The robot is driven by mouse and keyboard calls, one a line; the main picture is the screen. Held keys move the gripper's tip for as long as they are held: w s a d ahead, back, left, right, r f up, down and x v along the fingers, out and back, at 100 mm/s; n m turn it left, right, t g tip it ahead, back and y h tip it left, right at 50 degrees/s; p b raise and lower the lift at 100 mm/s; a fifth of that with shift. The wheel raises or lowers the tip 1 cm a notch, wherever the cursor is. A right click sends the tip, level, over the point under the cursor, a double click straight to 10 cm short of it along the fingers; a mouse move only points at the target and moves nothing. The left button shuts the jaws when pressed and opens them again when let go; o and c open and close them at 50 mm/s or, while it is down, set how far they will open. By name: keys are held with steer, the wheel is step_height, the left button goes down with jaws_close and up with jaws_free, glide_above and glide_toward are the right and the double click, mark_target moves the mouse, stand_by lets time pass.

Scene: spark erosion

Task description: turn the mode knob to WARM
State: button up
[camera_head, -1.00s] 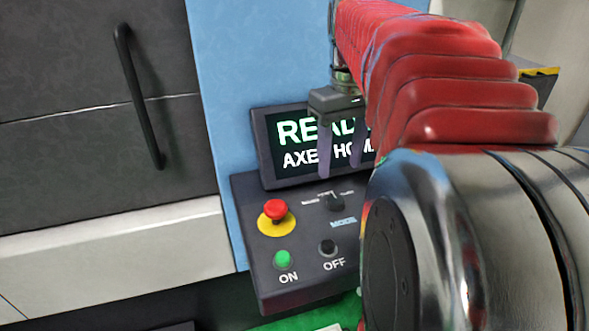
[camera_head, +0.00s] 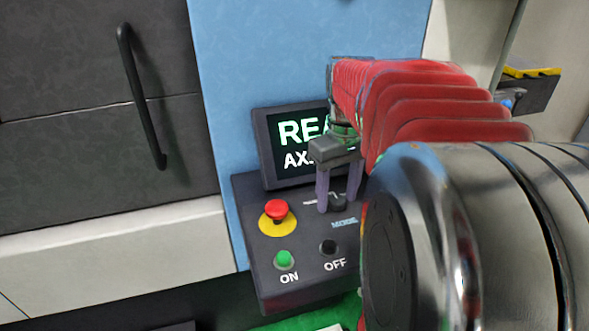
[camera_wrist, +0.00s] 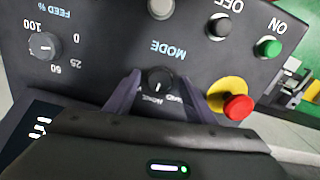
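In the head view the knob (camera_head: 337,201) is partly hidden by the fingers. My gripper (camera_head: 338,208) points down at the panel with a finger on either side of the knob. The fingers are open, with gaps to the knob in the wrist view (camera_wrist: 162,90). Whether the fingertips touch the panel cannot be told.
A red emergency stop (camera_head: 276,211) on a yellow disc, a green ON button (camera_head: 285,260) and a black OFF button (camera_head: 328,247) are close by. A feed knob (camera_wrist: 45,46) is farther along the panel. The screen (camera_head: 288,145) stands behind my gripper.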

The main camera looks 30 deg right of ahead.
steer(key=c, duration=1.1)
steer(key=shift+o, duration=0.2)
steer(key=shift+m, duration=0.4)
steer(key=m, duration=0.4)
steer(key=shift+m, duration=2.2)
steer(key=o, duration=1.1)
steer(key=shift+r, duration=0.1)
